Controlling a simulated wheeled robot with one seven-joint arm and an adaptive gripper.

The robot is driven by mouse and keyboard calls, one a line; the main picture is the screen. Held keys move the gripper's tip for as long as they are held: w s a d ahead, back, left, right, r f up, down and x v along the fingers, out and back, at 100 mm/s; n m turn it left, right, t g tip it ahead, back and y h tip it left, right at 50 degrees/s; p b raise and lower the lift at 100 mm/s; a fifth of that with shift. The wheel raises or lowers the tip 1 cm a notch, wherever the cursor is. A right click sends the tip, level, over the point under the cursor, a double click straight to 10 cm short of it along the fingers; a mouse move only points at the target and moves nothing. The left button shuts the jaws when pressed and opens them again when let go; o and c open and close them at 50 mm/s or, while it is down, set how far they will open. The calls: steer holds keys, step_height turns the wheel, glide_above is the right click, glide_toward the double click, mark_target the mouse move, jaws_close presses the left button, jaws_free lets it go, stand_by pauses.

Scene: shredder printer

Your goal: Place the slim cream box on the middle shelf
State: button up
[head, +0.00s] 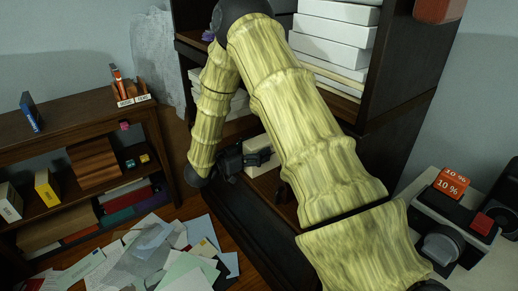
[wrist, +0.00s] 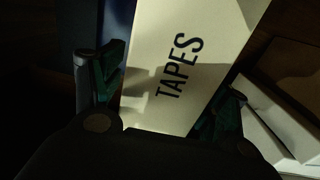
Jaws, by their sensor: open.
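A cream box lettered TAPES (wrist: 190,65) fills the middle of the wrist view, between my gripper's two dark-green-padded fingers. My gripper (wrist: 160,98) is open around it; I cannot tell whether either finger touches it. In the head view my gripper (head: 236,160) is at a low opening of the dark shelf unit (head: 395,75), partly hidden by my arm. A pale box (head: 257,147) shows just right of the fingers, probably the same one. A higher shelf board (head: 335,82) of the unit shows behind my arm; much of the unit is hidden.
White boxes (head: 335,32) are stacked on the upper shelf. In the wrist view other pale boxes (wrist: 275,120) lie close to the right finger. A low brown bookcase (head: 75,135) stands left, loose papers (head: 150,255) cover the floor, and a grey machine (head: 450,225) stands right.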

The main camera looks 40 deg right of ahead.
steer(key=w+a+p, duration=0.1)
steer(key=a+p, duration=0.1)
steer(key=a, duration=0.9)
steer(key=s+a+f+n+t+y, duration=0.2)
steer(key=a+f+n+t+y, duration=0.15)
steer(key=f, duration=0.45)
steer(key=s+a+f+n+t+y, duration=0.3)
steer(key=f+n, duration=0.2)
steer(key=f, duration=0.4)
steer(key=s+a+f+n+t+y, duration=0.2)
steer(key=a+f+n+t+y, duration=0.15)
steer(key=f, duration=0.45)
steer(key=s+a+f+n+g+y, duration=0.2)
steer(key=s+a, duration=0.1)
steer(key=s, duration=0.6)
steer(key=s+a+f+n+g+y, duration=0.2)
steer(key=s+a+f+g+y, duration=0.1)
steer(key=s, duration=0.7)
steer(key=s+a+f+n+g+y, duration=0.2)
steer(key=s+a+f+n+y, duration=0.1)
steer(key=s, duration=0.6)
steer(key=shift+s+a+g, duration=0.25)
steer(key=shift+a+g, duration=0.15)
steer(key=shift+a, duration=0.1)
